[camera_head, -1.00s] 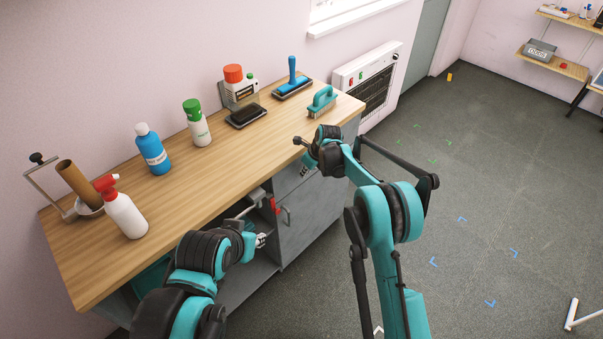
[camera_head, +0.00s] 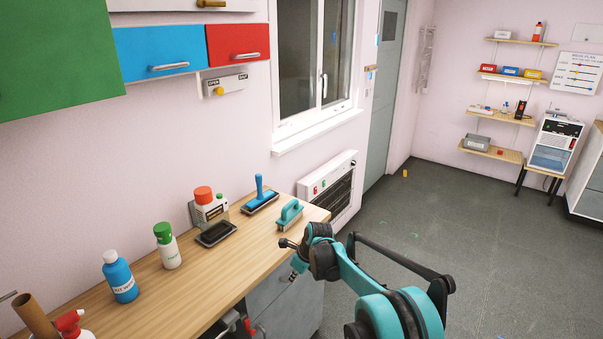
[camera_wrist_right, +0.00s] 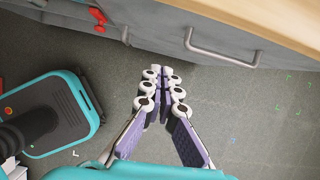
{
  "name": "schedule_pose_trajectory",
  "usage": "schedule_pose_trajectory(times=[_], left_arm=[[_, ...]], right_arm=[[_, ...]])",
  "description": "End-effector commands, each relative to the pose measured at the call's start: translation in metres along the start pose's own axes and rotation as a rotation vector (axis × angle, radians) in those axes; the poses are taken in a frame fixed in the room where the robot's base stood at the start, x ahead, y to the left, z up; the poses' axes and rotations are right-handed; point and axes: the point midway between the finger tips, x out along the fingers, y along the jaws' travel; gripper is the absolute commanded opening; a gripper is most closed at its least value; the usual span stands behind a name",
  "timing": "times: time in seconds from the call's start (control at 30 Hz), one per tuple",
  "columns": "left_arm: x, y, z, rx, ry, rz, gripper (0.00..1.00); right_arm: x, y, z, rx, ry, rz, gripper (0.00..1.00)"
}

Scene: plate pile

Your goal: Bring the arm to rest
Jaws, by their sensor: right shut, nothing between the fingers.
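My right arm comes in from the lower right of the head view. Its wrist is beside the front edge of the wooden counter, and the right gripper (camera_head: 295,274) hangs just below it, small and partly hidden. In the right wrist view the right gripper (camera_wrist_right: 161,78) has its fingertips together with nothing between them. It is over the grey floor, apart from the grey cabinet front (camera_wrist_right: 165,35). My left gripper is not in view.
The wooden counter (camera_head: 190,285) holds bottles, dark trays and a teal-handled brush (camera_head: 290,214) near its right end. A grey cabinet handle (camera_wrist_right: 222,52) juts out near the right gripper. Open floor (camera_head: 430,240) lies to the right.

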Motion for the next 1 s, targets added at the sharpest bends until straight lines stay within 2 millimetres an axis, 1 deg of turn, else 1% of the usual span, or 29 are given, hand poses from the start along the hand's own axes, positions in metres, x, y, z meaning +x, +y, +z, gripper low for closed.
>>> schedule_pose_trajectory(times=[0.03, 0.07, 0.17, 0.2, 0.27, 0.3, 0.37, 0.4, 0.47, 0.5, 0.57, 0.6, 0.67, 0.7, 0.77, 0.8, 0.9, 1.0], left_arm=[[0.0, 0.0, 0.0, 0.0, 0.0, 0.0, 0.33], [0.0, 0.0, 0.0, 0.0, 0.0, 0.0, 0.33], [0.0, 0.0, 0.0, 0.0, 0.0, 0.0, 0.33], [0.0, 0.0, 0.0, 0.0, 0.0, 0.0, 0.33], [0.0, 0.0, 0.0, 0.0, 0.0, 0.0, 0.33], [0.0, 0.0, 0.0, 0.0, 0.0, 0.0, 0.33], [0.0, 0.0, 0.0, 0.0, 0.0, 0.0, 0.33], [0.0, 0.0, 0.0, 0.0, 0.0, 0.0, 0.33], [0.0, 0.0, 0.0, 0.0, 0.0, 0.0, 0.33], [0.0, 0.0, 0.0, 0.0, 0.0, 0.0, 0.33], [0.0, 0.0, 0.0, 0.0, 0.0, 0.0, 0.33], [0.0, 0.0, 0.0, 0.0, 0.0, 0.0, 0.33], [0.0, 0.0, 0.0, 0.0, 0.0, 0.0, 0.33], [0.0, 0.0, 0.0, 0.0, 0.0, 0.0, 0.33], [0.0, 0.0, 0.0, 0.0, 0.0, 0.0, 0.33], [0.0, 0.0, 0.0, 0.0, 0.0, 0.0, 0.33], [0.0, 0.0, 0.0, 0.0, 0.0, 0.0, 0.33], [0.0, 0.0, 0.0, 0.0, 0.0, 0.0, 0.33]], right_arm=[[-0.014, 0.0, -0.004, -0.04, -0.001, -0.011, 0.0], [-0.025, 0.001, -0.007, -0.076, -0.001, -0.019, 0.0], [-0.068, 0.004, -0.021, -0.244, 0.002, -0.057, 0.0], [-0.086, 0.007, -0.029, -0.324, 0.007, -0.075, 0.0], [-0.114, 0.013, -0.042, -0.448, 0.015, -0.103, 0.0], [-0.131, 0.018, -0.051, -0.531, 0.025, -0.12, 0.0], [-0.156, 0.026, -0.067, -0.655, 0.04, -0.146, 0.0], [-0.171, 0.032, -0.078, -0.738, 0.053, -0.162, 0.0], [-0.191, 0.042, -0.095, -0.862, 0.075, -0.187, 0.0], [-0.204, 0.05, -0.107, -0.945, 0.092, -0.2, 0.0], [-0.221, 0.062, -0.126, -1.068, 0.121, -0.222, 0.0], [-0.231, 0.07, -0.139, -1.152, 0.142, -0.233, 0.0], [-0.243, 0.084, -0.158, -1.274, 0.176, -0.25, 0.0], [-0.251, 0.092, -0.172, -1.357, 0.202, -0.259, 0.0], [-0.259, 0.106, -0.192, -1.48, 0.242, -0.271, 0.0], [-0.264, 0.116, -0.206, -1.561, 0.271, -0.276, 0.0], [-0.269, 0.139, -0.239, -1.76, 0.348, -0.282, 0.0], [-0.269, 0.158, -0.268, -1.932, 0.423, -0.278, 0.0]])
